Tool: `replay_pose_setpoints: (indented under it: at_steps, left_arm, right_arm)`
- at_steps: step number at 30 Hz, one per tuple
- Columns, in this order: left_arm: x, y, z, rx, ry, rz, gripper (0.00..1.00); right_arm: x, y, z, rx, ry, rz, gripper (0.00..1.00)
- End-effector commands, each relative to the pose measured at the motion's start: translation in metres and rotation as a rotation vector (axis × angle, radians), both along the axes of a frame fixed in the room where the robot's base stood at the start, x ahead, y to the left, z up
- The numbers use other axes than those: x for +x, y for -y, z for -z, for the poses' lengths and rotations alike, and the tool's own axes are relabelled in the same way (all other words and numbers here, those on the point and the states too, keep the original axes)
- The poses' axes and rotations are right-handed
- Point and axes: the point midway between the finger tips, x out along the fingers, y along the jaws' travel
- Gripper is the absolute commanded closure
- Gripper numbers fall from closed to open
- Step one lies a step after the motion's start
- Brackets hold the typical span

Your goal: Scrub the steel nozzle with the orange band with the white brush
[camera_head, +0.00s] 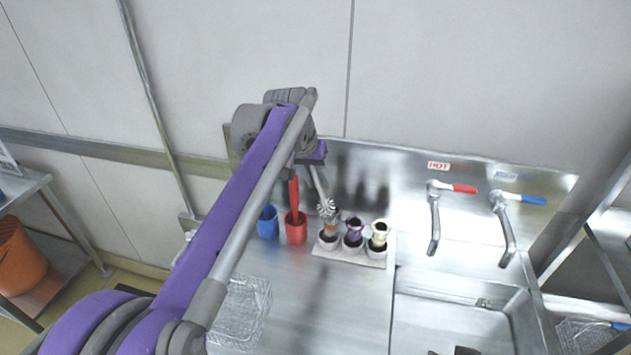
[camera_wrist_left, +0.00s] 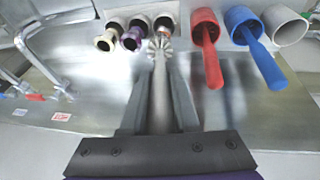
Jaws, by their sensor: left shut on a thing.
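My left gripper (camera_head: 314,164) is shut on the handle of the white brush (camera_head: 326,208), whose bristle head points down. In the left wrist view the brush (camera_wrist_left: 160,48) stands out between the fingers (camera_wrist_left: 160,95). The steel nozzle with the orange band (camera_head: 330,229) stands upright in the left place of a pale holder (camera_head: 347,256). The brush head is at its top end and overlaps it in the picture; I cannot tell whether they touch. In the left wrist view the nozzle (camera_wrist_left: 166,20) is partly hidden behind the bristles. My right gripper is not in view.
A purple nozzle (camera_head: 354,231) and a cream nozzle (camera_head: 379,234) stand in the same holder. A red cup (camera_head: 296,232) and a blue cup (camera_head: 268,227) hold brushes; a white cup (camera_wrist_left: 286,26) is beside them. The sink (camera_head: 455,325) and taps are at right.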

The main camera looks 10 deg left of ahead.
Motion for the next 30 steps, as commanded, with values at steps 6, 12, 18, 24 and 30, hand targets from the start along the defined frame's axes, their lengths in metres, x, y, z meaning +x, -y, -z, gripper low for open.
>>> replay_pose_setpoints:
  at_steps: [6,12,18,24,30]
  left_arm:
    - [0.001,0.002,0.001,-0.001,-0.001,0.003,1.00]
    - [0.001,0.001,-0.022,-0.002,0.001,0.001,1.00]
    - [0.000,0.001,-0.042,-0.001,-0.001,0.001,1.00]
    - [0.000,0.001,-0.062,-0.001,-0.001,0.000,1.00]
    - [0.000,0.000,-0.081,-0.001,-0.001,0.000,1.00]
  right_arm:
    - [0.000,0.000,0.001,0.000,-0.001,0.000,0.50]
    - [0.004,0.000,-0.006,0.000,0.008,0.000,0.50]
    - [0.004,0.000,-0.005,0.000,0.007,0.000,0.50]
    - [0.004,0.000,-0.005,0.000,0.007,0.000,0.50]
    - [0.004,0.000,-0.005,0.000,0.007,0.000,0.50]
